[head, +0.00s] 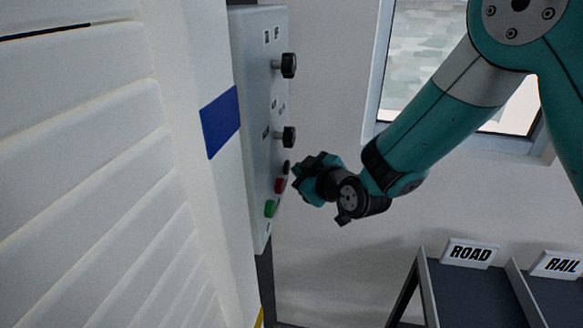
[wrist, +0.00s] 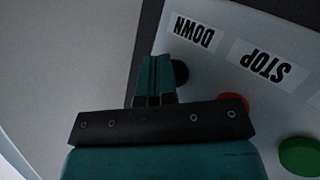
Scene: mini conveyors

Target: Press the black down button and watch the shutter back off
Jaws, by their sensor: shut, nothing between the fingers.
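A grey control box (head: 256,120) is mounted beside the white slatted shutter (head: 95,150). Low on its face sit the black down button (head: 286,168), the red stop button (head: 280,186) and the green button (head: 269,208). My gripper (head: 297,170) is shut and empty, its tips right by the black button; I cannot tell whether they touch. In the wrist view my shut fingers (wrist: 157,75) partly cover the black button (wrist: 180,73), under the upside-down DOWN label (wrist: 193,33). The red button (wrist: 234,103) and green button (wrist: 299,156) lie to the right.
Two black knobs (head: 289,66) (head: 289,137) stick out of the box above the buttons. A blue patch (head: 220,121) marks the shutter's side frame. Dark bins labelled ROAD (head: 468,253) and RAIL (head: 562,265) stand at lower right. A window is behind my arm.

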